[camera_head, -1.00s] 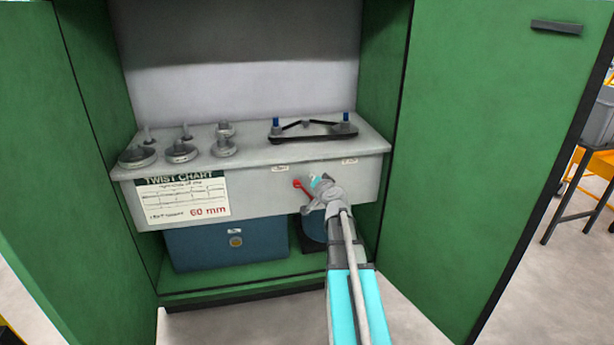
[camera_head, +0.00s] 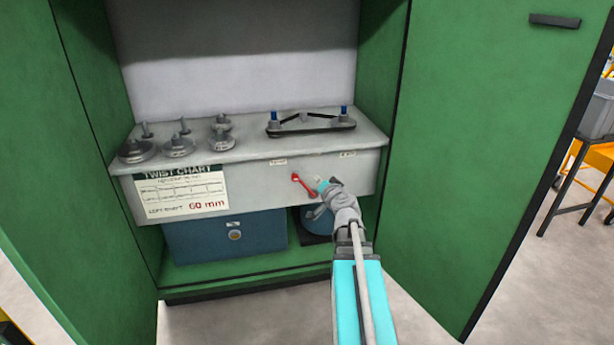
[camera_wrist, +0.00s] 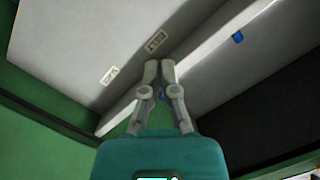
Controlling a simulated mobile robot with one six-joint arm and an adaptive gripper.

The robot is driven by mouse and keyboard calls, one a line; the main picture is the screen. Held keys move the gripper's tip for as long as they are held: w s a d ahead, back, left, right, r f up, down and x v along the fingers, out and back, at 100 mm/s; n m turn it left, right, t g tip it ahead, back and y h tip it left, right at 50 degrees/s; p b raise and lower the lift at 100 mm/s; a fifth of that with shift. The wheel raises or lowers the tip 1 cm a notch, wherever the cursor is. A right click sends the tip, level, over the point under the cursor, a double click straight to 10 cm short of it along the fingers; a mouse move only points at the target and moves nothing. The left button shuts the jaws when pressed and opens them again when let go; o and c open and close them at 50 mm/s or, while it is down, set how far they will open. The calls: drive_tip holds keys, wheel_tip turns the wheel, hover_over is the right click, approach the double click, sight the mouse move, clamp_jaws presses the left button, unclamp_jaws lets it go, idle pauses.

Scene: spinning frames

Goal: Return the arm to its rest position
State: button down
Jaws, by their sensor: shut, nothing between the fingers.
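My gripper shows in the wrist view (camera_wrist: 158,66) with its two fingers together and nothing between them. In the head view my arm reaches up from the bottom right, and its wrist and gripper end (camera_head: 325,187) are in front of the grey box's front face. The fingertips themselves are mostly hidden there by the wrist. A red lever (camera_head: 303,184) on that face is just left of my arm's end. I cannot tell whether they touch.
The grey box (camera_head: 270,192) sits inside a green cabinet with open doors (camera_head: 490,150). Several metal wheels (camera_head: 178,145) and a black bar with blue-topped posts (camera_head: 310,128) stand on it. A blue box (camera_head: 200,245) is below. Open floor (camera_head: 560,290) lies at the right.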

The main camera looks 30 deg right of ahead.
drive_tip(key=a+f+n+g+y+p, duration=0.1)
drive_tip(key=a+f+n+g+y, duration=0.25)
drive_tip(key=a, duration=0.75)
drive_tip(key=a+f+n+g+y+p, duration=0.2)
drive_tip(key=a+n+g+y, duration=0.15)
drive_tip(key=a, duration=0.75)
drive_tip(key=s+a+f+n+g+h+p, duration=0.4)
drive_tip(key=s+a+g, duration=0.5)
drive_tip(key=s+a, duration=0.45)
wheel_tip(320, 180, up, 37)
drive_tip(key=p, duration=3.7)
drive_tip(key=shift+d+r+y, duration=0.15)
drive_tip(key=shift+d+y, duration=0.2)
drive_tip(key=shift+y, duration=0.05)
